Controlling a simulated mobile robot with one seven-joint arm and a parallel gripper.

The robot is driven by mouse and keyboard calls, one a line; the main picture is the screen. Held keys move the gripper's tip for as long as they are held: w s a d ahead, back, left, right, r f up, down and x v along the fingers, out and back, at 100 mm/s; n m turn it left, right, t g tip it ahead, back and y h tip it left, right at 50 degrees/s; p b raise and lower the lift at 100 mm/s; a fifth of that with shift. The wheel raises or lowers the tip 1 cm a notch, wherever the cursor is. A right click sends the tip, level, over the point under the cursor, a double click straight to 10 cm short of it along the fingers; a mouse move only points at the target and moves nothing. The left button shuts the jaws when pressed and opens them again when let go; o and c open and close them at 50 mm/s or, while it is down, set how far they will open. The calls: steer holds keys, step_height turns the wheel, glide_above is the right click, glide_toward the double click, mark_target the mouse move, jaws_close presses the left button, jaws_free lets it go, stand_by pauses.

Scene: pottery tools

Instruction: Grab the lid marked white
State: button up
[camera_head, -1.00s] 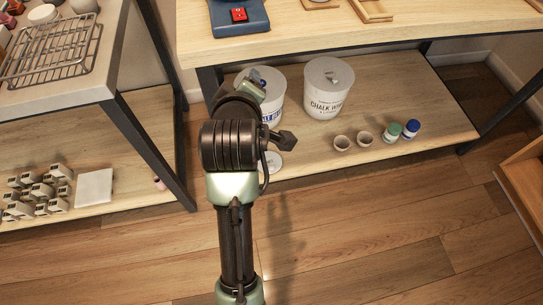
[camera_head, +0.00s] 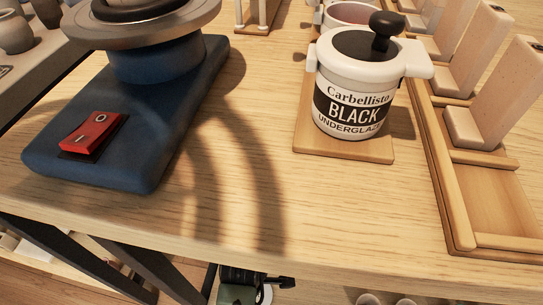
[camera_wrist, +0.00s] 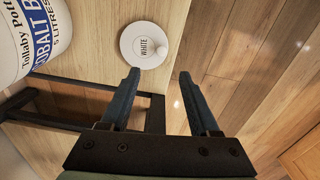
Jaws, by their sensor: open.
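In the wrist view, a round white lid (camera_wrist: 136,56) with a label reading WHITE lies on a light wooden shelf (camera_wrist: 95,50), close to the shelf's edge. A small pale knob shows on its right side. My gripper (camera_wrist: 158,74) is open and empty, its two dark blue fingers spread just below the lid in the picture. The lid lies ahead of the fingertips, nearer the left finger, and is not between them. Its height gap to the fingers is hard to tell. The head view shows only a bit of my arm below the tabletop.
A white bucket with cobalt-blue lettering (camera_wrist: 30,35) stands left of the lid. A dark metal table frame (camera_wrist: 70,82) crosses below it. Wood floor (camera_wrist: 235,60) is clear at right. Above, the tabletop holds a blue wheel base (camera_head: 130,120) and a black underglaze jar (camera_head: 340,100).

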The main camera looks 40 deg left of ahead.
steer(key=f+b, duration=0.4)
steer(key=f, duration=0.4)
steer(key=shift+s+f+b, duration=0.15)
steer(key=shift+s+b, duration=0.05)
steer(key=shift+b, duration=0.2)
step_height(320, 180, down, 5)
steer(key=b, duration=0.4)
steer(key=shift+a+f+b, duration=0.1)
steer(key=shift+a+b, duration=0.05)
steer(key=shift+b, duration=0.15)
jaws_close()
